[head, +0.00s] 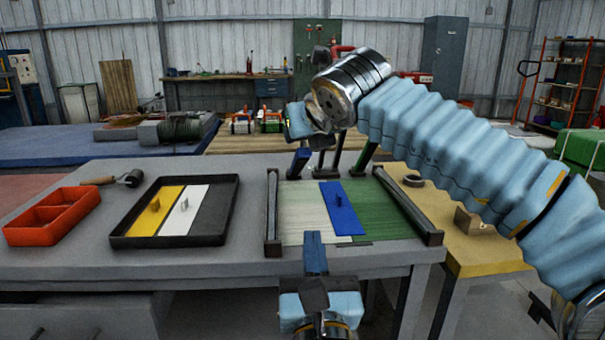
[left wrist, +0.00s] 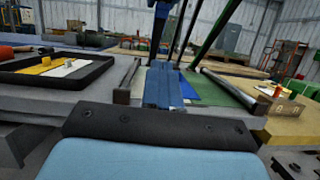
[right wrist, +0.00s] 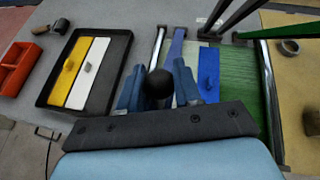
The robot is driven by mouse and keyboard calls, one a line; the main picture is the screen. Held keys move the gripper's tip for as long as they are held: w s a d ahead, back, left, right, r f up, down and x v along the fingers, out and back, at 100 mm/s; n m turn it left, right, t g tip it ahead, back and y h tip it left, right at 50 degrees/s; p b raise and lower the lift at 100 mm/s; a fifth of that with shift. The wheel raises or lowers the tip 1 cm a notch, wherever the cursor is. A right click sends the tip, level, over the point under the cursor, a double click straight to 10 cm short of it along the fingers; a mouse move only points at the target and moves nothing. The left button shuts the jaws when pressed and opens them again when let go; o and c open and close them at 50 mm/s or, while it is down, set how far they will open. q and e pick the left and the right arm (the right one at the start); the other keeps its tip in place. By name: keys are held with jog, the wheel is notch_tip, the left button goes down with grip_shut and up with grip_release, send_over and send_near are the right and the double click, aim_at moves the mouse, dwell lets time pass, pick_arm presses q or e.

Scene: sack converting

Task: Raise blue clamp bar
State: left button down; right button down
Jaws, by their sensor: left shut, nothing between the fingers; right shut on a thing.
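The blue clamp bar (head: 299,164) stands tilted up at the back of the work area in the head view; it also shows in the left wrist view (left wrist: 158,32) and the right wrist view (right wrist: 174,52). My right gripper (right wrist: 158,82) is shut on its black knob (right wrist: 159,88), with a finger on each side. In the head view my right arm hides part of this grip. My left gripper (head: 315,242) is shut and empty at the table's front edge, apart from the bar; its fingers (left wrist: 163,80) show pressed together.
A green bar (head: 367,156) rises behind. A black tray (head: 222,215) holds yellow and white plates. A red bin (head: 50,232) and a roller (head: 130,178) are left.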

pick_arm(q)
send_near(301, 158)
jog(key=w+f, duration=0.2)
jog(key=w, duration=0.2)
jog(key=shift+n+y, duration=0.4)
jog(key=shift+w+d+r, duration=0.1)
jog(key=shift+w+r, duration=0.45)
jog(key=shift+r, duration=0.3)
jog(key=shift+w+d+r, duration=0.1)
jog(key=shift+w+r, duration=0.45)
jog(key=shift+r, duration=0.3)
